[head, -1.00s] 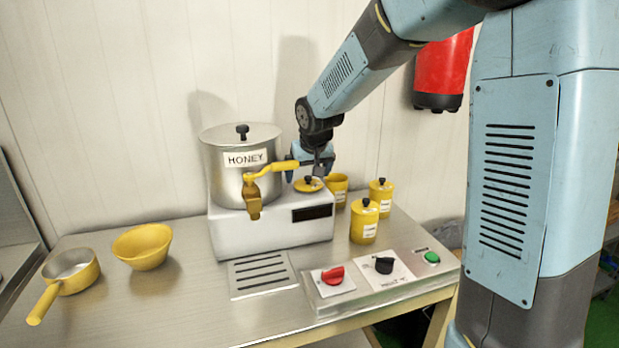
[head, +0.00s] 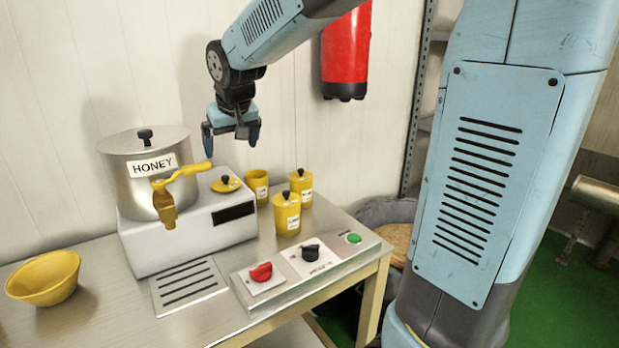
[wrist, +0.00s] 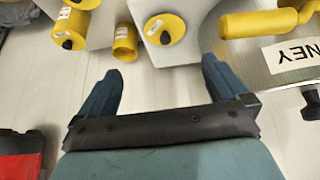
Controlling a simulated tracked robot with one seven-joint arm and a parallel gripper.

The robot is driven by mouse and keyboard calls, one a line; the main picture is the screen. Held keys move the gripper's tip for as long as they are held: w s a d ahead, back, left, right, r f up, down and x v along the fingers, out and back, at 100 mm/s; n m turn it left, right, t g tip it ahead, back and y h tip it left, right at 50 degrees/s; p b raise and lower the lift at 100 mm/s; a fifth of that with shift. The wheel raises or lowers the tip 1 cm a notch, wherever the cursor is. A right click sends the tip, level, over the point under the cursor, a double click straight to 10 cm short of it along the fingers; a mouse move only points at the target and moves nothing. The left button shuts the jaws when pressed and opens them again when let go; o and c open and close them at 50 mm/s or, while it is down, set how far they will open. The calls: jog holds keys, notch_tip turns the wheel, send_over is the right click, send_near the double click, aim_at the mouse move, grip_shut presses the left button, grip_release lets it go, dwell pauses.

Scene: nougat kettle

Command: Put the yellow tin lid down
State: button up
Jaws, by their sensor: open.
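The yellow tin lid (head: 226,184) with a black knob lies on top of the white kettle base (head: 190,232), right of the honey kettle. It also shows in the wrist view (wrist: 164,28). An uncovered yellow tin (head: 257,186) stands just right of the base; it shows in the wrist view (wrist: 125,42) too. My gripper (head: 232,145) is open and empty in the air above the lid, apart from it. In the wrist view its two fingers (wrist: 160,88) are spread with nothing between them.
The honey kettle (head: 143,180) with a yellow tap (head: 166,202) stands at left. Two lidded yellow tins (head: 287,215) (head: 301,184) stand right of the base. A control panel (head: 300,270) is at the front edge. A yellow bowl (head: 44,279) is at far left. A red cylinder (head: 346,55) hangs on the wall.

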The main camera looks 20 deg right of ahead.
jog(key=s+d+f+m, duration=0.1)
jog(key=s+d, duration=0.5)
jog(key=s, duration=0.7)
jog(key=s+d+m, duration=0.1)
jog(key=s+d, duration=0.6)
jog(key=s, duration=0.6)
jog(key=shift+s+f+h, duration=0.15)
jog(key=shift+f+h, duration=0.2)
jog(key=shift+h, duration=0.05)
